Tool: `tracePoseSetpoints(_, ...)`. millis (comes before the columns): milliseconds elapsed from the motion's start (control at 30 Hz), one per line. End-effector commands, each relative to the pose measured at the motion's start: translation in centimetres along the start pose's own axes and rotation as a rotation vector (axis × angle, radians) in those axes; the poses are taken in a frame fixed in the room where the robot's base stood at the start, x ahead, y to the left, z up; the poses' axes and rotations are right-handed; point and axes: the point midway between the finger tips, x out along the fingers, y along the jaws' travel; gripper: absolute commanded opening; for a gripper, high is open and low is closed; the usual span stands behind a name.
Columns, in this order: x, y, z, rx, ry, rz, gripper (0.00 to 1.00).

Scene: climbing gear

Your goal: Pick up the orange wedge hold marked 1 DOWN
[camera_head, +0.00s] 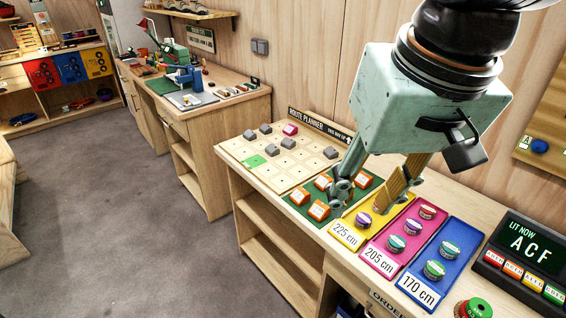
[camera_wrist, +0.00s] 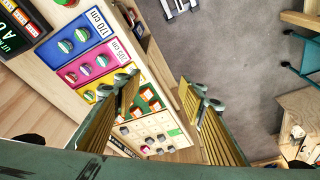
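Several orange wedge holds with white labels, one of them at the front edge (camera_head: 318,210), sit on a green mat (camera_head: 289,199) on the bench. The labels are too small to read, so I cannot tell which is marked 1 DOWN. My gripper (camera_head: 365,203) is open and empty, with its fingers apart above the mat and the yellow tray; its left finger hides part of the mat. In the wrist view, my gripper (camera_wrist: 160,84) is also open, and orange wedges (camera_wrist: 154,106) show beyond its left finger, partly hidden.
The route planner board (camera_head: 235,147) with grey pieces, one pink piece and a green square lies left of the mat. Yellow (camera_head: 336,228), pink (camera_head: 375,257) and blue (camera_head: 457,240) trays with round holds lie to the right. A display (camera_head: 528,240) reads A C F.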

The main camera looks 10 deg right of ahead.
Motion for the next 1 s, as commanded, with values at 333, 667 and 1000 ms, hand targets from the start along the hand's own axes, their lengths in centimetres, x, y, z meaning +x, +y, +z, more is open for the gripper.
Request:
tracePoseSetpoints(333, 1.4, -0.1, -4.5, 0.114, -0.039, 0.01, 0.38)
tracePoseSetpoints(667, 3.3, -0.1, -8.4, 0.222, -0.072, 0.023, 0.38)
tracePoseSetpoints(1000, 6.0, 0.1, -12.2, 0.333, -0.106, 0.039, 0.38)
